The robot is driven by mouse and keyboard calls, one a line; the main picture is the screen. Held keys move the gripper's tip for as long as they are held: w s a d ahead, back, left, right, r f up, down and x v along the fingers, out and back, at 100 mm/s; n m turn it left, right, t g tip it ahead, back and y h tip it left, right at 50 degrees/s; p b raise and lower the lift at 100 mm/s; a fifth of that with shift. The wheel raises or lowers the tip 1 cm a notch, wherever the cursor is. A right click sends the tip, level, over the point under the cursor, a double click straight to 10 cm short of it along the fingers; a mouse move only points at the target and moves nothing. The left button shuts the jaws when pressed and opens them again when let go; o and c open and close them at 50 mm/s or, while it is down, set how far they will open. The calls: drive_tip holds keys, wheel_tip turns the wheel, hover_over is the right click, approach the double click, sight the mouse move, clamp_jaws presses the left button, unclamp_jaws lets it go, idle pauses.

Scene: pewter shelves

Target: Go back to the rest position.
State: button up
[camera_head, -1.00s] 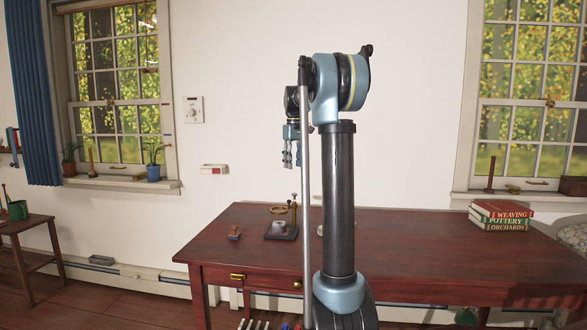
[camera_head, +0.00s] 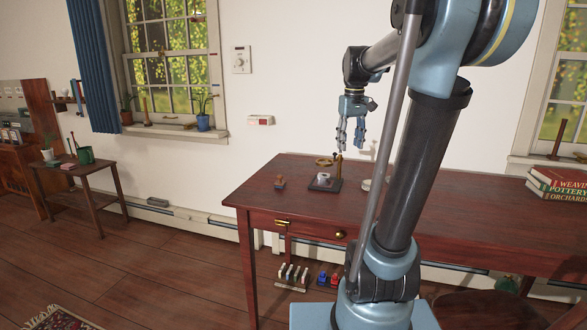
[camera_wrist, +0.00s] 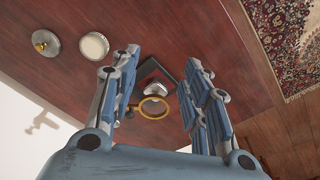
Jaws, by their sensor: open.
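My gripper (camera_head: 350,146) hangs fingers down above the back of the red-brown table (camera_head: 262,190), clear of the tabletop. The wrist view shows my gripper (camera_wrist: 158,72) open, with its two fingers well apart and nothing held between them. Below it, between the fingers in that view, is a small stand with a dark base (camera_head: 322,187), a brass ring (camera_wrist: 153,107) and a grey-white piece (camera_head: 323,176). The ring is nearer the camera than the base.
A side table (camera_head: 72,168) stands left. Open floor (camera_head: 165,270) lies between.

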drive_tip(key=s+f+m+t, duration=0.1)
drive_tip(key=s+f+m, duration=0.2)
drive_tip(key=s+f, duration=2)
drive_tip(key=shift+s+a, duration=0.15)
drive_tip(key=shift+s, duration=0.65)
drive_tip(key=shift+w+f, duration=0.2)
drive_tip(key=shift+w, duration=0.2)
